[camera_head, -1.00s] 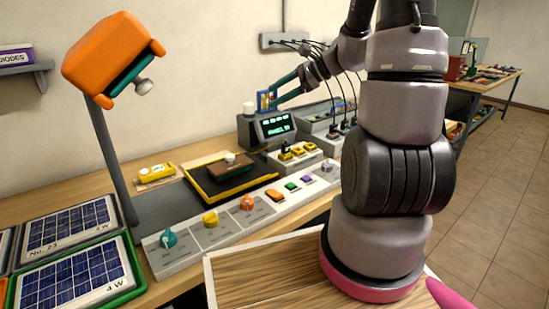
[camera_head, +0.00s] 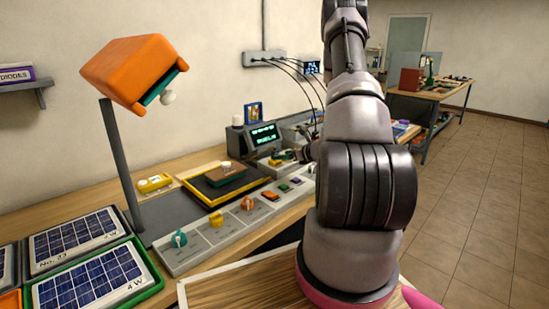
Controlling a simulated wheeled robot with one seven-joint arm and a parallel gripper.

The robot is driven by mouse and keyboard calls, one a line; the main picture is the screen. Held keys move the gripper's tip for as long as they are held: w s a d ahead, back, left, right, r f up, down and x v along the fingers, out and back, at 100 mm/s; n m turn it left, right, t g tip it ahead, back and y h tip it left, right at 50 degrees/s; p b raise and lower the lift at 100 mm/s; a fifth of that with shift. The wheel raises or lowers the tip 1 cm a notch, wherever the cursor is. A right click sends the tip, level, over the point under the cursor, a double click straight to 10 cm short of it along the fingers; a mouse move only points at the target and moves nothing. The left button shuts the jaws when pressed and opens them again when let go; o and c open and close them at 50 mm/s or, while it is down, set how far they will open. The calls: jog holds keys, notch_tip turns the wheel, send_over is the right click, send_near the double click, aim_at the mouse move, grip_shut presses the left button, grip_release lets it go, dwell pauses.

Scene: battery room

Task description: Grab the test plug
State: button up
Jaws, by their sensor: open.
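Black cables (camera_head: 290,66) run from a grey wall outlet strip down toward the bench and pass behind my arm. Dark parts at their lower ends show beside my arm, too small and covered to tell which is the test plug. Small yellow pieces (camera_head: 281,158) sit on a light block in front of the meter with a green display (camera_head: 263,136). My arm rises in the middle of the view and reaches away over the bench.
A long panel with coloured knobs (camera_head: 212,236) runs along the bench front. An orange lamp head (camera_head: 125,68) on a post stands at left, above solar panels (camera_head: 88,278). A second table (camera_head: 440,88) stands far right. The tiled floor at right is clear.

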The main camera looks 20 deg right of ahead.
jog(key=shift+x, duration=3)
jog(key=shift+d, duration=0.1)
grip_shut()
